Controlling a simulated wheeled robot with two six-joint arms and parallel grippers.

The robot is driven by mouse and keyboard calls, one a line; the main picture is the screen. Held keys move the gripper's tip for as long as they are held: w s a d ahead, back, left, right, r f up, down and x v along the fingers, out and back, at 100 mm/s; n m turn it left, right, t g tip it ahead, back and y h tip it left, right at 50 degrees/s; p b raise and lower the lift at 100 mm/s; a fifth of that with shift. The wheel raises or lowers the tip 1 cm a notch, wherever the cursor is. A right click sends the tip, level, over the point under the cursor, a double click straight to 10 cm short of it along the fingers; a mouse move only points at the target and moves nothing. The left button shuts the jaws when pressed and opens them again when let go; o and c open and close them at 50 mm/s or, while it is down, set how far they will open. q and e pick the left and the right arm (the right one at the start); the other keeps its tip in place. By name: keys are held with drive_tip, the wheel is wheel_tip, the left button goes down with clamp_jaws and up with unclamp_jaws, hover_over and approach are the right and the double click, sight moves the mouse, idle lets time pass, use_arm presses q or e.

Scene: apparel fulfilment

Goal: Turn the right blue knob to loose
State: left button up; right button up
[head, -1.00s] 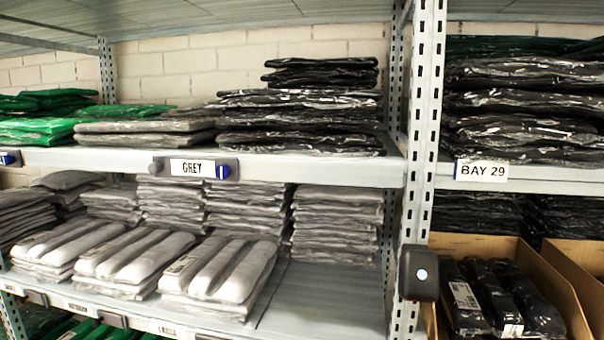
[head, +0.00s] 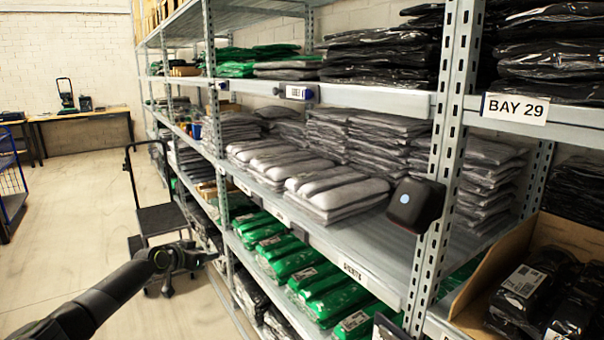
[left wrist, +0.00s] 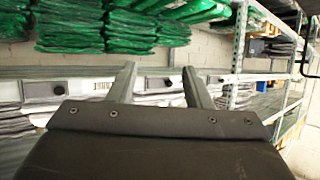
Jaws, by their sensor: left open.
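A label holder (head: 296,92) with a white tag sits on the shelf edge in the upper middle of the head view. A small blue part shows at its right end; its setting cannot be read. My left gripper (head: 207,258) is low in front of the rack, well below and to the left of that holder. In the left wrist view its two fingers (left wrist: 160,84) are apart with nothing between them. Beyond them is a shelf edge with label holders (left wrist: 58,89), where I cannot make out a blue knob.
Grey bags (head: 335,190) and green bags (head: 325,290) fill the shelves. A dark trolley (head: 160,215) stands in the aisle beyond my left arm. Open floor (head: 75,220) lies left.

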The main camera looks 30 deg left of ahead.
use_arm(q)
drive_tip(key=w+d+r+m+t+h+b, duration=0.1)
drive_tip(key=w+d+r+m+t+h, duration=0.15)
drive_tip(key=r, duration=1.55)
drive_tip(key=s+d+r+m+h+b, duration=0.1)
drive_tip(key=s+d+r+m+h, duration=0.1)
drive_tip(key=d+r, duration=0.5)
drive_tip(key=s+d+r+m+t+h, duration=0.15)
drive_tip(key=d+r, duration=0.25)
drive_tip(key=r, duration=0.7)
drive_tip(key=s+d+r+m+h+b, duration=0.1)
drive_tip(key=s+d+r+m+h, duration=0.15)
drive_tip(key=d+r, duration=0.45)
drive_tip(key=p, duration=1.4)
approach(304, 95)
drive_tip(key=shift+n+h, duration=0.25)
drive_tip(key=shift+n, duration=0.1)
drive_tip(key=p+x, duration=0.4)
drive_tip(key=x, duration=0.3)
drive_tip(key=shift+w+r, duration=0.15)
drive_tip(key=shift+p+x, duration=0.3)
drive_tip(key=shift+x, duration=0.45)
use_arm(e)
wheel_tip(304, 95, up, 15)
drive_tip(key=shift+a, duration=0.45)
use_arm(q)
drive_tip(key=shift+f, duration=0.2)
drive_tip(key=shift+c, duration=0.5)
